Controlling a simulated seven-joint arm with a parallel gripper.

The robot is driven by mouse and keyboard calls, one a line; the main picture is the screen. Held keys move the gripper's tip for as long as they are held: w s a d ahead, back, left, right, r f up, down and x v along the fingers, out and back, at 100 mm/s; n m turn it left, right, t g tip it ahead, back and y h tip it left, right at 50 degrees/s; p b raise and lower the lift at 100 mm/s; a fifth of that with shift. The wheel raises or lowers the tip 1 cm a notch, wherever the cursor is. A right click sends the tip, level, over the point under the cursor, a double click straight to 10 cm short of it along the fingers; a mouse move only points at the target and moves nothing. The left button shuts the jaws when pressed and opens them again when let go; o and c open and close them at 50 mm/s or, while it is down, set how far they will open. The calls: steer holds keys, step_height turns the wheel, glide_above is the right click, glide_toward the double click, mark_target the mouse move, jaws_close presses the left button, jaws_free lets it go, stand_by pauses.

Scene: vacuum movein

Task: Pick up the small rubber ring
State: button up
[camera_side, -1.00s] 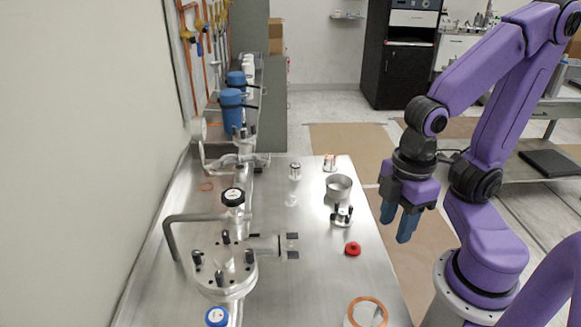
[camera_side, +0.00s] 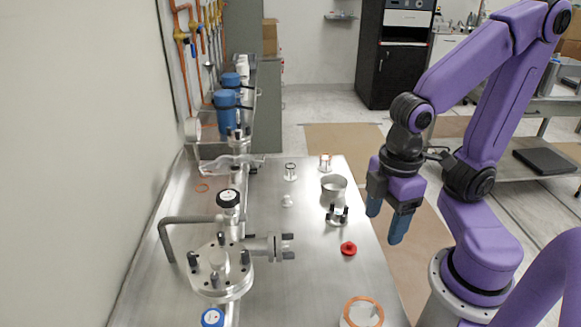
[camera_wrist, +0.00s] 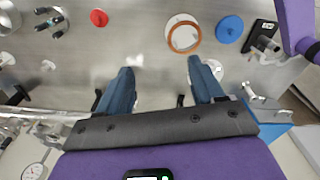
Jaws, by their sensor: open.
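I cannot tell for certain which ring is the small rubber one. A small orange ring (camera_side: 326,156) tops a small fitting at the back edge. A larger orange ring (camera_side: 378,301) rests on a white disc at the front; it also shows in the wrist view (camera_wrist: 197,44). My gripper (camera_side: 385,227) is open and empty at the table's right edge, clear of all the rings. In the wrist view its blue fingers (camera_wrist: 160,65) stand wide apart, with nothing between them.
The metal table (camera_side: 290,295) carries a flanged chamber (camera_side: 220,268) with bolts and a bent pipe at left. A red cap (camera_side: 348,248), a metal cup (camera_side: 334,188) and a bolted fitting (camera_side: 337,215) stand near the right edge. A blue disc (camera_wrist: 229,29) shows in the wrist view.

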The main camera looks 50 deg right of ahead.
steer(key=w+a+r+m, duration=0.1)
steer(key=w+m, duration=0.1)
steer(key=w, duration=0.4)
steer(key=w+a+r+m, duration=0.1)
steer(key=w+a+m, duration=0.1)
steer(key=w, duration=0.4)
steer(key=w+d+m+t, duration=0.1)
steer(key=w+d+m, duration=0.3)
steer(key=w, duration=0.6)
steer(key=w+d+m, duration=0.3)
steer(key=w+d, duration=0.2)
steer(key=w, duration=0.5)
steer(key=w+d+f+m+h, duration=0.1)
steer(key=w+d+m, duration=0.3)
steer(key=d, duration=0.5)
steer(key=w+d+f+m, duration=0.1)
steer(key=w+d+m, duration=0.1)
steer(key=w+d, duration=0.55)
steer(key=shift+d+f, duration=0.4)
steer(key=shift+f, duration=2.5)
steer(key=shift+d+f, duration=0.35)
steer(key=shift+f, duration=2.6)
steer(key=shift+d+f, duration=0.4)
steer(key=shift+f, duration=2.5)
steer(key=shift+f, duration=0.25)
